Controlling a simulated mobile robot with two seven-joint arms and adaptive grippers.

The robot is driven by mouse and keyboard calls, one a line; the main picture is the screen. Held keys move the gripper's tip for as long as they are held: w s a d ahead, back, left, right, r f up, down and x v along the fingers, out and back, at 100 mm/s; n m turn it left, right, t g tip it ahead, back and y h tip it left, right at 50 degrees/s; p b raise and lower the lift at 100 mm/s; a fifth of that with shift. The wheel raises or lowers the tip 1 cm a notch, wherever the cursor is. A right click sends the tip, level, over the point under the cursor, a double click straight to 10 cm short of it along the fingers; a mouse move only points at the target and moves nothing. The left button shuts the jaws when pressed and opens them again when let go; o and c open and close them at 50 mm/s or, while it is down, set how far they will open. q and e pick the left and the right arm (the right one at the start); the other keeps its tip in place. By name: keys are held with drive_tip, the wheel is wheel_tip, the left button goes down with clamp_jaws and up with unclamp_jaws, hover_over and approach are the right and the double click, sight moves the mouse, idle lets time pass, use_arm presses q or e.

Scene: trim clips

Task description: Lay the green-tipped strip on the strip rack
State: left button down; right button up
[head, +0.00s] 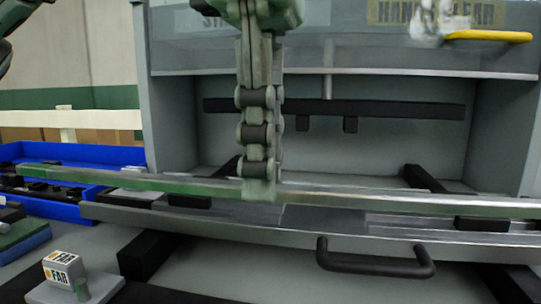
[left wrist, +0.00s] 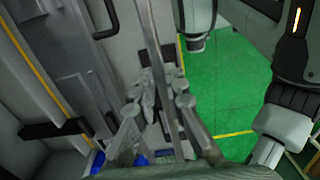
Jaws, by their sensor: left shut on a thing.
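The green-tipped strip (head: 400,203) is a long thin metal bar across the head view, its green end (head: 60,178) at the left over the blue bin. My left gripper (head: 258,188) comes down from the top and is shut on the strip near the middle of the view. In the left wrist view the strip (left wrist: 158,45) runs lengthwise between the fingers (left wrist: 165,118). Just below it lies a long grey metal channel (head: 300,238) with dark blocks (head: 480,223). I cannot tell which part is the strip rack, or whether the strip touches the channel. My right gripper is not visible.
A grey machine housing (head: 165,100) with a clear guard, warning labels and yellow handle (head: 488,36) stands behind. A black handle (head: 375,264) sticks out in front. A blue bin (head: 90,152) with black parts and a FAB box (head: 64,268) are at the left.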

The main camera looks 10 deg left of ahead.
use_arm(q)
drive_tip(key=s+b, duration=0.1)
drive_tip(key=s, duration=1.6)
drive_tip(key=shift+s+b, duration=0.15)
drive_tip(key=shift+b, duration=0.25)
use_arm(e)
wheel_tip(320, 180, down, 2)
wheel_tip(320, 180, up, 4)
drive_tip(key=p, duration=0.4)
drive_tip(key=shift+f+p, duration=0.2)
drive_tip(key=shift+p, duration=0.1)
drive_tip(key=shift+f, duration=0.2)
use_arm(q)
wheel_tip(320, 180, up, 3)
hover_over(237, 187)
drive_tip(key=s+d, duration=0.2)
drive_tip(key=s, duration=0.3)
drive_tip(key=shift+r, duration=0.2)
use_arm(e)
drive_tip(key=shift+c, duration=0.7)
